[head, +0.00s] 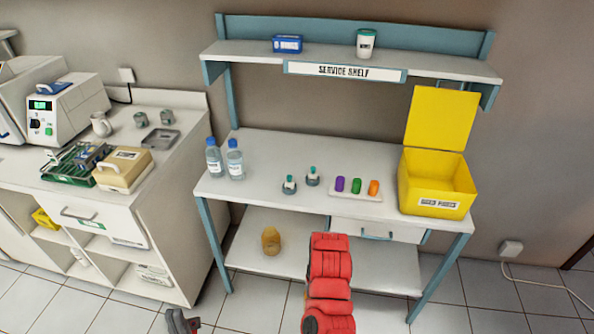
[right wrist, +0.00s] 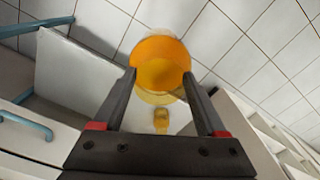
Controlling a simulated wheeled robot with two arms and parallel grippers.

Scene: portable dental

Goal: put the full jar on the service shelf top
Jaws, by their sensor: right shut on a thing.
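An orange-yellow jar (right wrist: 160,62) is between the fingertips of my right gripper (right wrist: 161,76), which is shut on it. In the head view this gripper is hidden behind my red right arm. A second amber jar (head: 270,240) stands on the lower board of the bench; it looks small in the right wrist view (right wrist: 161,118). I cannot tell the fill of either jar for sure. The service shelf top (head: 428,66) is the high white board above its sign. My left gripper (head: 183,322) is low at the bottom edge, partly cut off, apparently empty.
The shelf top holds a blue box (head: 287,44) and a white green-lidded cup (head: 365,43), with bare room between them and at both ends. The worktop below holds bottles (head: 214,157), small items and an open yellow bin (head: 437,185) with its lid raised.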

